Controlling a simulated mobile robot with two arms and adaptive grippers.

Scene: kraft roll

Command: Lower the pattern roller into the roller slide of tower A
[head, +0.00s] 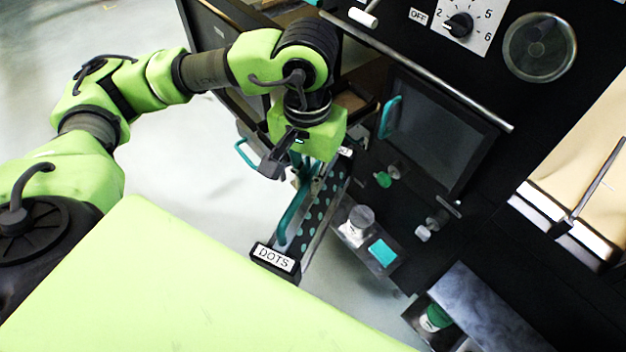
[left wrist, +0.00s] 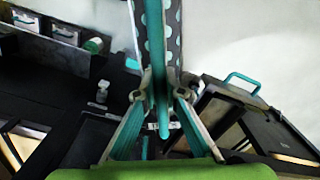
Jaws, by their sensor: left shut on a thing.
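The pattern roller (head: 318,215) is black with teal dots, in a long frame whose near end carries a white DOTS label. My left gripper (head: 304,178) is shut on its teal handle bar (head: 291,215) and holds it up beside the black machine (head: 450,110). In the left wrist view the gripper (left wrist: 161,88) has its fingers on either side of the teal bar (left wrist: 156,50), with the dotted roller (left wrist: 174,38) behind it. I cannot make out which part is the roller slide of tower A. My right gripper is not in view.
A dial (head: 459,25) and a round gauge (head: 540,47) sit on the machine. A dark door panel (head: 440,135) and a small box with a teal square (head: 382,252) are right of the roller. A kraft paper roll (head: 575,150) is far right. Pale floor (head: 200,160) lies left.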

